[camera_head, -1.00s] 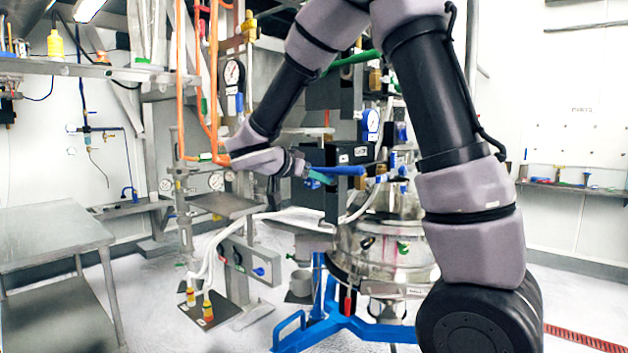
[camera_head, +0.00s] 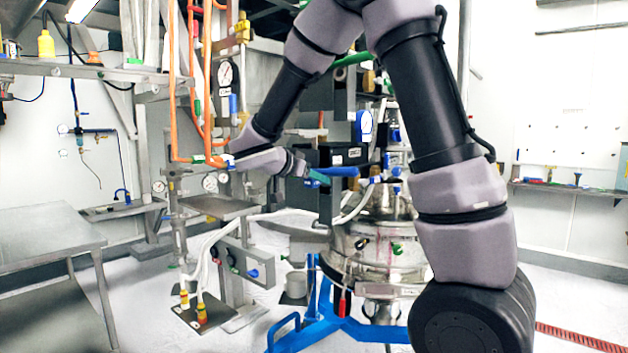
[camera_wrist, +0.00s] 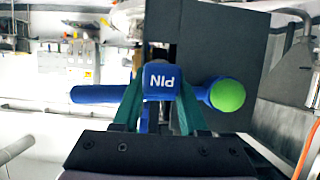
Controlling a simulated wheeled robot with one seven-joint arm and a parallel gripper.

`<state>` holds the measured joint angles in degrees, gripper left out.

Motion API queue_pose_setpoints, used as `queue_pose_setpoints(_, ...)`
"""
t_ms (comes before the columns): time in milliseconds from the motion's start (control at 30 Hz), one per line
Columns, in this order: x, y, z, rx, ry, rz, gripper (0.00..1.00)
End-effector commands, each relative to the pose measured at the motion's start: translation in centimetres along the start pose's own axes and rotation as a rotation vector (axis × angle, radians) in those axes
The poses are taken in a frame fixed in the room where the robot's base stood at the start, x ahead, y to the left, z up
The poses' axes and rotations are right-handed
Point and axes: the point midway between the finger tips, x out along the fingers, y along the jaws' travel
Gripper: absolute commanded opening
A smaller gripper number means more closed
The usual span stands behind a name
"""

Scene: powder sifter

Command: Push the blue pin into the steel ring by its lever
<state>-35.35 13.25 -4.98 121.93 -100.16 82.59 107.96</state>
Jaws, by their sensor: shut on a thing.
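The blue pin (camera_wrist: 160,82) faces the wrist camera, with its "PIN" label upside down. Its blue lever runs crosswise: a bare bar (camera_wrist: 95,94) extends to the left and a green ball (camera_wrist: 227,95) ends it on the right. My gripper (camera_wrist: 159,100) is shut on the pin's labelled middle, one green finger on each side. In the head view, my gripper (camera_head: 316,178) is at the blue lever (camera_head: 341,171), in front of the dark box. I cannot make out the steel ring; the pin's far end is hidden.
A dark panel (camera_wrist: 215,40) stands close behind the pin in the wrist view. In the head view, a steel vessel (camera_head: 370,250) on a blue stand (camera_head: 340,330) is below right. Hoses and gauges (camera_head: 224,75) are left of my arm. A metal table (camera_head: 45,235) is at left.

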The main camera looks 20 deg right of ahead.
Motion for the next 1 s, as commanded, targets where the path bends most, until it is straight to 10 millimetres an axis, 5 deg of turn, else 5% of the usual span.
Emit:
queue_pose_setpoints(267,0.6,0.0,-0.3,0.001,0.001,0.001,0.00)
queue_pose_setpoints(300,0.6,0.0,-0.3,0.001,0.001,0.000,0.54)
queue_pose_setpoints(367,0.6,0.0,-0.3,0.000,0.000,0.000,0.76)
queue_pose_setpoints(767,0.4,-0.1,-0.3,0.001,0.001,-0.002,0.77)
queue_pose_setpoints(1000,-3.1,-0.2,-0.3,0.002,0.001,-0.008,0.77)
